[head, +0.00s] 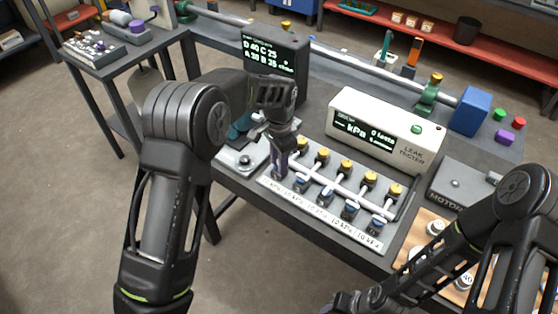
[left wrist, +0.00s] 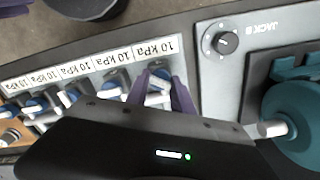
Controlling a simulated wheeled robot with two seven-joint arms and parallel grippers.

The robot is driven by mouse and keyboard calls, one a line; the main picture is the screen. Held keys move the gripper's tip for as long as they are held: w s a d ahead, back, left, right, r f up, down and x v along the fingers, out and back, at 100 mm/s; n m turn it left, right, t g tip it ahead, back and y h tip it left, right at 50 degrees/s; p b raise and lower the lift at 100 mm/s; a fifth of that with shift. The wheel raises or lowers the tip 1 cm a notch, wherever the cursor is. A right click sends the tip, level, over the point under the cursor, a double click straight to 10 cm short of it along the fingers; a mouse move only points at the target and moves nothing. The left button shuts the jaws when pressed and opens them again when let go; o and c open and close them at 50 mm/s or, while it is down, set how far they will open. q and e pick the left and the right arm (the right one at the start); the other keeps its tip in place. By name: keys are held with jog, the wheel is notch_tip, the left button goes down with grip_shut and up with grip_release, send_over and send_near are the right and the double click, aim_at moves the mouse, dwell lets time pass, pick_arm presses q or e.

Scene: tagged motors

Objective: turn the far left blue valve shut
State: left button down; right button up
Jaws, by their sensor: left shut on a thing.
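My left gripper (head: 281,168) reaches down over the left end of the valve row and covers the far left valve in the head view. In the left wrist view its purple fingers (left wrist: 160,88) stand on both sides of the far left blue valve (left wrist: 157,76) and are shut on its pale handle. The valve's exact angle is hard to read. More blue valves (head: 350,212) sit along the row to the right, beside a strip of 10 kPa labels (head: 330,222). Part of my right gripper (head: 345,304) shows at the bottom edge; its fingers are unclear.
The leak tester (head: 384,131) stands behind the manifold, whose yellow-topped fittings (head: 346,167) rise close by. A dark display (head: 275,62) stands behind my left gripper. The JACK B box (left wrist: 226,50) and a teal part (left wrist: 292,120) are close beside it.

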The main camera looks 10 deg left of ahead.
pick_arm(q)
jog(key=shift+n, duration=0.4)
jog(key=shift+n+b, duration=0.85)
jog(key=shift+n, duration=0.35)
jog(key=n+b, duration=0.1)
jog(key=n, duration=0.3)
jog(key=c, duration=1.1)
grip_release()
notch_tip(320, 180, up, 8)
jog(key=shift+f+b, duration=0.1)
jog(key=shift+b, duration=0.65)
